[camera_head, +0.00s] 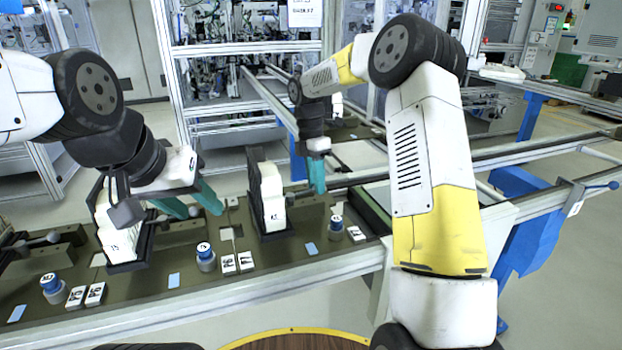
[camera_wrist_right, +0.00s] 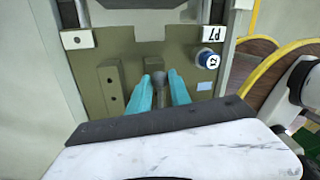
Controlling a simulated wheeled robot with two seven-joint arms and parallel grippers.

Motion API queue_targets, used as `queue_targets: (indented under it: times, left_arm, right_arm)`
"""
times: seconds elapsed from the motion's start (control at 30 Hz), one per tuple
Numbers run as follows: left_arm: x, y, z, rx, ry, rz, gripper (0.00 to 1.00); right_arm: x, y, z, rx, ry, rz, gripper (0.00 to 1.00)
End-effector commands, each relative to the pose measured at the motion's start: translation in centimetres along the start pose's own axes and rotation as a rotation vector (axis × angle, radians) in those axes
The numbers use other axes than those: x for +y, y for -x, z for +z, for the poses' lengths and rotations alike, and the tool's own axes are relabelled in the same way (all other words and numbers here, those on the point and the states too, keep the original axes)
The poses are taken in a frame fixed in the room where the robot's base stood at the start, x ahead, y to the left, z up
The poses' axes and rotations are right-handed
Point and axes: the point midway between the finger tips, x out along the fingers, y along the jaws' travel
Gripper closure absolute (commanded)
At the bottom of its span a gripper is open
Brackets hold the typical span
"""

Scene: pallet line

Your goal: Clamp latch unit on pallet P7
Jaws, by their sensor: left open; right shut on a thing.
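Pallet P7 (camera_wrist_right: 122,47) is olive-grey; its white P7 tag (camera_wrist_right: 213,32) shows in the right wrist view. My right gripper (camera_wrist_right: 161,88) is shut on a dark clamp lever (camera_wrist_right: 161,77), with a teal finger on each side. In the head view the right gripper (camera_head: 317,175) points down over the right-hand pallet, and its lever is hard to make out. A white part in an upright black holder (camera_head: 268,200), likely the latch unit, stands left of it. My left gripper (camera_head: 190,205) is open beside another white part (camera_head: 117,238), apparently empty.
Blue knobs (camera_head: 205,257) and white tags (camera_head: 237,263) line the pallets' near side. Another lever with a ball end (camera_head: 40,240) is at far left. Metal rails (camera_head: 290,283) edge the line. A blue knob (camera_wrist_right: 208,59) sits right of the held lever.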

Motion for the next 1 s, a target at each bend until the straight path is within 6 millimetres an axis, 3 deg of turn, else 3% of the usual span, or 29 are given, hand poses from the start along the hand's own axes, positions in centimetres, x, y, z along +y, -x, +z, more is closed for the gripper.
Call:
queue_targets:
  times: [0.23,0.27,0.37,0.73,1.0]
  left_arm:
    - [0.0,0.0,0.0,0.000,0.000,0.000,0.55]
    - [0.0,0.0,0.0,0.000,0.000,0.000,0.55]
    - [0.0,0.0,0.0,0.000,0.000,0.000,0.55]
    - [0.0,0.0,0.0,0.000,0.000,0.000,0.55]
    - [0.0,0.0,0.0,0.000,0.000,0.000,0.55]
  right_arm:
    - [0.1,0.1,0.0,-0.002,0.001,0.004,1.00]
    - [0.1,0.1,0.0,-0.001,0.001,0.004,0.72]
    - [0.1,0.1,0.0,-0.001,0.001,0.004,0.55]
    - [0.1,0.6,0.0,-0.001,0.000,0.004,0.55]
    - [0.2,4.9,-0.1,-0.001,0.000,0.007,0.55]
